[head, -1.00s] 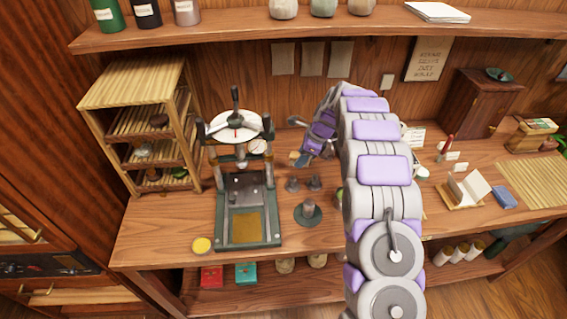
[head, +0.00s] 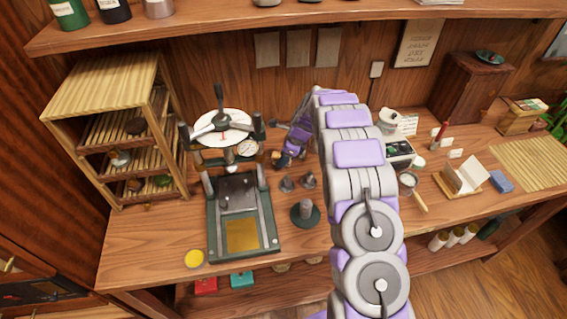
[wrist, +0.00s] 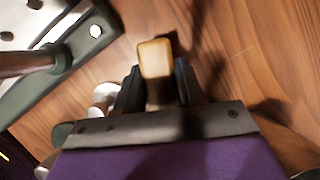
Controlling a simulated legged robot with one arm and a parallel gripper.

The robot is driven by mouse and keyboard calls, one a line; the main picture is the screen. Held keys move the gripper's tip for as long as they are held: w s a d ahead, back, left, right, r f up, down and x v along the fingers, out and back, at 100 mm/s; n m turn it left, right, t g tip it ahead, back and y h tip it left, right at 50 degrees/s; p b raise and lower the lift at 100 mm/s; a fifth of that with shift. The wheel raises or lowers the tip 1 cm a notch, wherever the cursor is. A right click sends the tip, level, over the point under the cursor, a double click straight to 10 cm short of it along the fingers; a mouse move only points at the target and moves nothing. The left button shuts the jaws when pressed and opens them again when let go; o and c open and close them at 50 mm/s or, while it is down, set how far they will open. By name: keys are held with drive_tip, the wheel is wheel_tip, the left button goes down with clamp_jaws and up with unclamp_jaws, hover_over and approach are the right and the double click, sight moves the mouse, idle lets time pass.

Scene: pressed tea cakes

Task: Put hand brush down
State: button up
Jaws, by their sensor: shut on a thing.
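The hand brush (wrist: 155,58) shows in the wrist view as a pale wooden block end between my fingers. My gripper (wrist: 157,88) is shut on it, one dark finger on each side. Most of the brush is hidden by the gripper, and its bristles cannot be made out. In the head view my gripper (head: 286,157) is at the back of the wooden workbench (head: 140,240), just right of the press. The brush is too small there to tell clearly, and I cannot tell whether it touches the bench.
The press (head: 240,215) with its round white top stands left of my gripper. Small grey weights (head: 306,212) stand in front of the gripper. A slatted rack (head: 120,130) is at the left. Bare wood shows beside the brush in the wrist view.

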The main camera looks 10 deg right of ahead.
drive_tip(key=x, duration=0.2)
drive_tip(key=shift+s+d+f, duration=0.1)
drive_tip(key=shift+s+f, duration=0.1)
drive_tip(key=shift+f, duration=0.15)
drive_tip(key=shift+d+r, duration=0.1)
drive_tip(key=shift+d, duration=0.15)
drive_tip(key=o, duration=0.9)
drive_tip(key=shift+d, duration=0.2)
drive_tip(key=shift+c, duration=0.2)
drive_tip(key=shift+o, duration=1.1)
drive_tip(key=shift+a, duration=0.3)
